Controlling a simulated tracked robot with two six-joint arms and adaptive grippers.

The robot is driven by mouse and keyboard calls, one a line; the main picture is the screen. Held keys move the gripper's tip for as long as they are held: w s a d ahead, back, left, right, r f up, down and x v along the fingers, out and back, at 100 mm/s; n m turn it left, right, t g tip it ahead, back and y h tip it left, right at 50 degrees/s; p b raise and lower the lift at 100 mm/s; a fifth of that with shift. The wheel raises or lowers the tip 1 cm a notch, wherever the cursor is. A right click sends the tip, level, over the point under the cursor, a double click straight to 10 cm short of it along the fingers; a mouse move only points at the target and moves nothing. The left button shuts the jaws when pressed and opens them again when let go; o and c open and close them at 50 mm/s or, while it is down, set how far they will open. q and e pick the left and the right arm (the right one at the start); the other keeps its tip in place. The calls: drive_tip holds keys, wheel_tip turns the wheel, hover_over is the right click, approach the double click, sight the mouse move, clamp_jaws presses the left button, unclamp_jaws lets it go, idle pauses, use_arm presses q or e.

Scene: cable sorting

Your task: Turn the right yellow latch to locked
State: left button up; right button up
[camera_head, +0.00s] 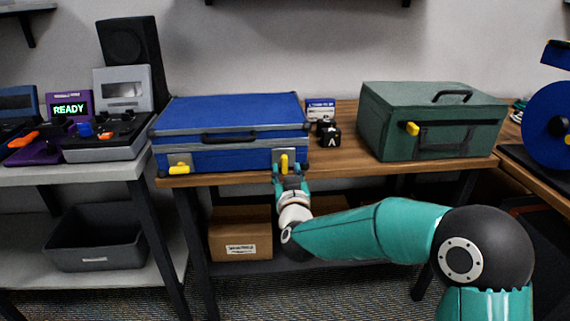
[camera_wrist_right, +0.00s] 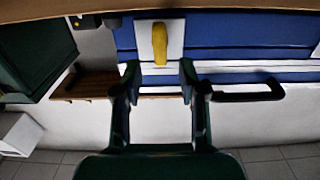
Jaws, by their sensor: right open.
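The blue case (camera_head: 230,125) sits closed on the wooden table. Its right yellow latch (camera_head: 284,162) stands upright on a light plate at the front right; it also shows in the right wrist view (camera_wrist_right: 159,43). The left yellow latch (camera_head: 179,170) lies sideways at the front left. My right gripper (camera_head: 289,172) is at the right latch, just below it in the head view. In the wrist view its open fingers (camera_wrist_right: 159,72) are lined up on either side of the latch, with nothing between them. Contact cannot be seen. My left gripper is not in view.
A green case (camera_head: 390,140) with a yellow latch (camera_head: 412,128) stands to the right. A black block (camera_head: 329,133) and a small blue-and-white box (camera_head: 320,109) are between the cases. A dark case handle (camera_head: 228,137) sits left of the right latch. A cardboard box (camera_head: 240,232) is below.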

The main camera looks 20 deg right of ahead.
sight(285, 163)
drive_tip(key=shift+x, duration=2.2)
clamp_jaws()
